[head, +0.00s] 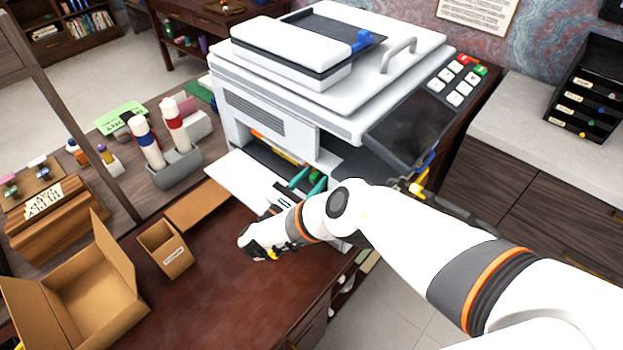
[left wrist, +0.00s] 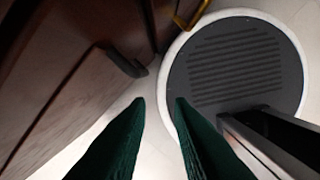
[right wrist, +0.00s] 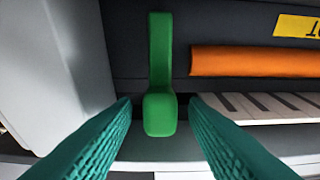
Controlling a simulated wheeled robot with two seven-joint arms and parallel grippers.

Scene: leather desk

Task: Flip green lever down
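The green lever (right wrist: 160,80) stands upright in the right wrist view, its thick knob end toward me, against the dark interior of the white printer (head: 290,110). My right gripper (right wrist: 160,102) is open, with a green finger on each side of the knob and a visible gap on both sides. In the head view the right gripper (head: 308,181) is at the printer's open front; I cannot make out the lever there. My left gripper (left wrist: 160,102) is open and empty, pointing at the floor beside a dark wooden cabinet (left wrist: 70,85); it is out of the head view.
An orange roller (right wrist: 250,61) and a yellow label (right wrist: 295,26) are right of the lever. The printer's opened white panel (head: 240,175) lies left of the gripper. A small cardboard box (head: 165,250) and a larger one (head: 75,295) stand on the desk (head: 225,285).

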